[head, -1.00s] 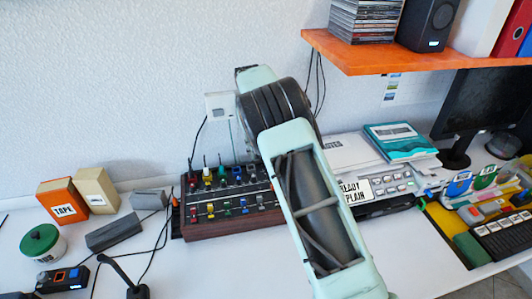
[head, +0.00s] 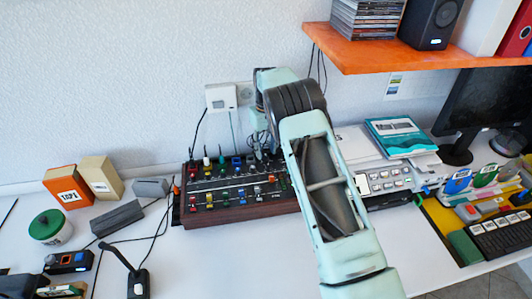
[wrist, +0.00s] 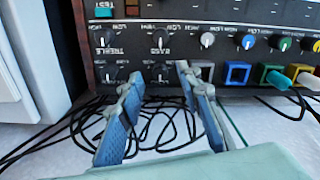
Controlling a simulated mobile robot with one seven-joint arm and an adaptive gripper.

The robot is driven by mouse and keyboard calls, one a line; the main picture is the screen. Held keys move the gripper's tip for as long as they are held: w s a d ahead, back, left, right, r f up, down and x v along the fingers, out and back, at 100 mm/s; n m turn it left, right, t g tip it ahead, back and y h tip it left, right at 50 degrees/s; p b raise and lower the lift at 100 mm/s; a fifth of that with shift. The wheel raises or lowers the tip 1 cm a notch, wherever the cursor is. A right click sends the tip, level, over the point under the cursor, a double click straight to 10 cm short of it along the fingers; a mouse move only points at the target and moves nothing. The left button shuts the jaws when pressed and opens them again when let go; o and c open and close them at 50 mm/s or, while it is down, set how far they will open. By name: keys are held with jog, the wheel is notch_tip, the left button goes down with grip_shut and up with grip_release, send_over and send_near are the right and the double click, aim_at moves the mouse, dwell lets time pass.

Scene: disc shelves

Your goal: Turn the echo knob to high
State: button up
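The mixer box (head: 243,212), with a dark panel and wooden sides, sits on the white desk against the wall. In the wrist view its panel appears upside down, with black knobs labelled TREBLE (wrist: 109,38) and BASS (wrist: 160,38). Below them are two more black knobs, one at the left (wrist: 108,74) and one at the right (wrist: 160,73). Their labels are too small or hidden to read, so I cannot tell which is echo. My gripper (wrist: 157,75) is open, its blue fingers on either side of the right one; contact is unclear. In the head view my gripper (head: 262,148) is over the mixer's back right.
Black cables (wrist: 150,125) tangle behind the mixer. A grey machine (head: 385,178) stands right of it. An orange shelf (head: 430,60) hangs above right. White desk is clear in front.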

aim_at(266, 158)
jog(key=shift+f, duration=1.1)
grip_shut()
jog(key=m+b, duration=0.2)
jog(key=m, duration=0.2)
jog(key=shift+f, duration=0.1)
jog(key=shift+a+m+b, duration=0.1)
jog(key=shift+m+b, duration=0.5)
jog(key=shift+m, duration=2)
